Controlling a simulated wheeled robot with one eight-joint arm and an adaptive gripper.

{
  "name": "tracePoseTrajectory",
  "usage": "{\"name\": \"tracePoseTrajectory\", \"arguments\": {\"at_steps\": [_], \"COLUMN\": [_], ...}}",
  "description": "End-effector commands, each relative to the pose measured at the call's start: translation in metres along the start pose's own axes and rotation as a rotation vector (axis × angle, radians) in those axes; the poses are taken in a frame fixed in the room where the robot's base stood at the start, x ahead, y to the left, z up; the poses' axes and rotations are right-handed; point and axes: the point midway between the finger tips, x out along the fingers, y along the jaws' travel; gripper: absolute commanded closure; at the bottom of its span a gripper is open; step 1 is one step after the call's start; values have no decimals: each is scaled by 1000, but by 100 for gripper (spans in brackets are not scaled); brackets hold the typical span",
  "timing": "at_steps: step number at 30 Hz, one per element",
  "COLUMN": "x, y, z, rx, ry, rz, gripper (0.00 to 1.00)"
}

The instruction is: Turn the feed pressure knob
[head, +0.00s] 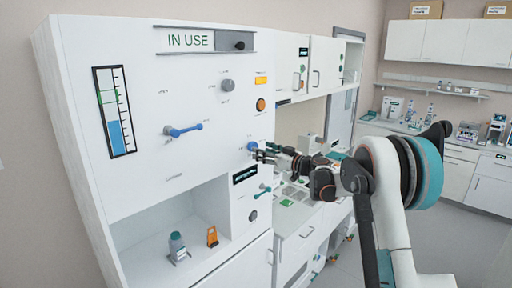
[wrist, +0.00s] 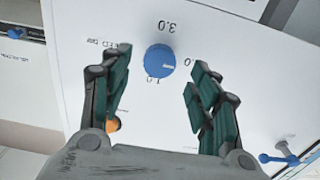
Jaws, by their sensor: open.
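The feed pressure knob is a round blue knob (wrist: 160,60) on the white panel (wrist: 215,30), with a pale mark on its face and the numbers 3.0 and 1.0 printed near it. In the head view the blue knob (head: 252,146) is at the panel's right side. My gripper (wrist: 157,80) is open, its dark green-padded fingers on either side of the knob with gaps showing. In the head view my gripper (head: 262,153) is right at the knob. I cannot tell how far the fingertips are from the panel.
The panel also bears a blue lever (head: 184,130), a grey knob (head: 228,85), an orange button (head: 261,104), a level gauge (head: 115,111) and an IN USE slider (head: 205,40). A niche below holds a bottle (head: 177,246) and an orange item (head: 212,237). A green-handled valve (head: 264,189) sits below my gripper.

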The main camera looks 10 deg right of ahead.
Motion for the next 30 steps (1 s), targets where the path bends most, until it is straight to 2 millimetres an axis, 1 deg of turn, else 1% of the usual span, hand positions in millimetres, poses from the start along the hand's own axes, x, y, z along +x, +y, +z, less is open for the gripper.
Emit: {"name": "tracePoseTrajectory", "arguments": {"at_steps": [1,3,6,9,13,20,21,23,24,27,30], "x": [10,21,34,42,47,47,47,47,47,47,47], "y": [0,0,0,0,0,0,0,0,0,0,0], "z": [-2,-2,-1,-1,0,0,0,0,0,0,0], "rx": [0,0,0,0,0,0,0,0,0,0,0], "ry": [0,0,0,0,0,0,0,0,0,0,0], "rz": [-2,-1,-1,0,1,1,1,1,1,1,1], "gripper": [44,44,44,44,44,44,47,60,69,88,89]}}
